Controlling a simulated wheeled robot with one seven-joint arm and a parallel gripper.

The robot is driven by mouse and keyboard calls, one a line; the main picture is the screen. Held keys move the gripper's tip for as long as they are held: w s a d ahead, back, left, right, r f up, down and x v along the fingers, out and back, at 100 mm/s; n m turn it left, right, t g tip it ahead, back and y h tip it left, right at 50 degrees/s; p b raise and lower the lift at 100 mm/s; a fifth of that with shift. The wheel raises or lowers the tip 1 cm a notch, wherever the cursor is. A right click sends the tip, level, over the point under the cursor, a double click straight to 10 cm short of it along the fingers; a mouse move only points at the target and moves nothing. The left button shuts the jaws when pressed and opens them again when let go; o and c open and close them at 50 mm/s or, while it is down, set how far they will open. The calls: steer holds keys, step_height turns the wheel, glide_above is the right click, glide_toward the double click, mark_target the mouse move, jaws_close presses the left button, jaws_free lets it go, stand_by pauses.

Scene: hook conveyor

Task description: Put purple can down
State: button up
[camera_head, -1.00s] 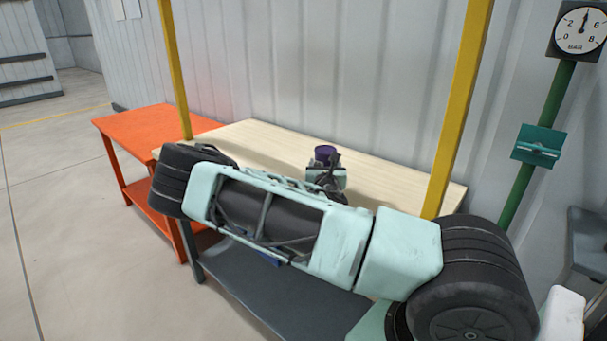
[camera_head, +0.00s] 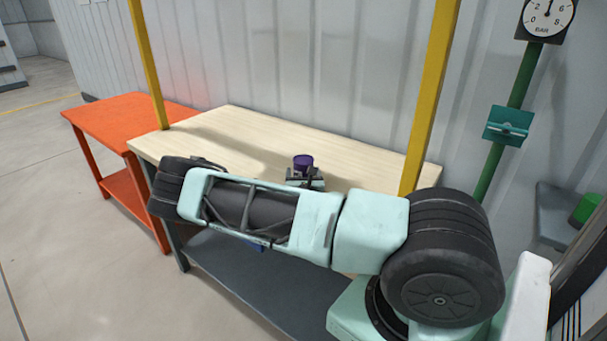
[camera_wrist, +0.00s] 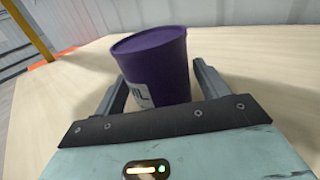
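The purple can (camera_head: 303,162) shows above my gripper, over the pale wooden worktable (camera_head: 235,125). In the wrist view the purple can (camera_wrist: 160,62) stands between the two dark fingers of my gripper (camera_wrist: 160,80), a little tilted in the picture. The fingers lie close against its sides, and part of a white label shows low on it. The can's base is hidden behind my gripper's front edge, so I cannot tell whether it touches the tabletop. My arm hides the front of the table in the head view.
Yellow posts (camera_head: 150,65) rise at the table's sides. An orange table (camera_head: 110,112) stands to the left. A ribbed wall runs behind. A green pole with a gauge (camera_head: 547,17) stands at the right. The tabletop around the can is clear.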

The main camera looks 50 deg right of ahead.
steer(key=shift+o, duration=0.2)
steer(key=b+v, duration=0.4)
steer(key=v, duration=0.8)
stand_by(0.3)
